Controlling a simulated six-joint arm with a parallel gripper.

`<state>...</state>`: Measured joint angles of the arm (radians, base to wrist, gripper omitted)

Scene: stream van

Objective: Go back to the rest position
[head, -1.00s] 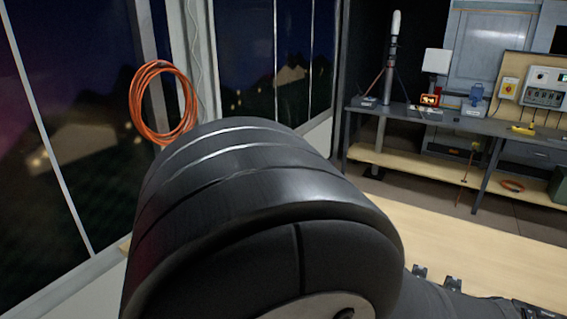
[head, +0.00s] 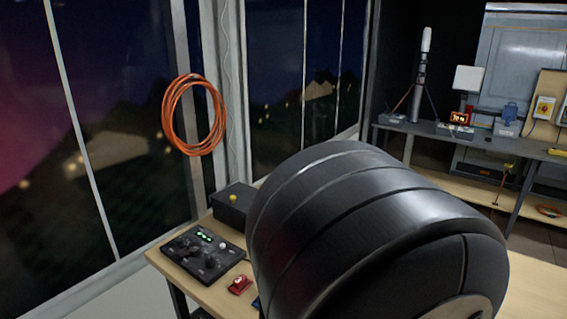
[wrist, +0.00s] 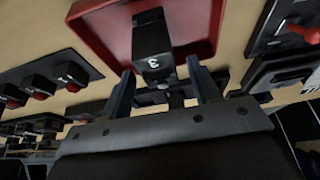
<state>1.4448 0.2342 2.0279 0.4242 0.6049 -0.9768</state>
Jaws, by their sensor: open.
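My gripper (wrist: 160,66) shows in the wrist view with its two fingers apart and nothing held between them. Beyond the fingertips is a red tray (wrist: 203,42) on the light wooden table. A black block (wrist: 152,40) marked "3" stands in the tray, in line with the gap between the fingers. I cannot tell how far the fingertips are from it. In the head view, a big dark link of my own arm covers the lower right, and my gripper is hidden there.
Switch panels (wrist: 52,80) and black devices (wrist: 285,25) flank the tray. An orange cable coil (head: 194,115) hangs behind.

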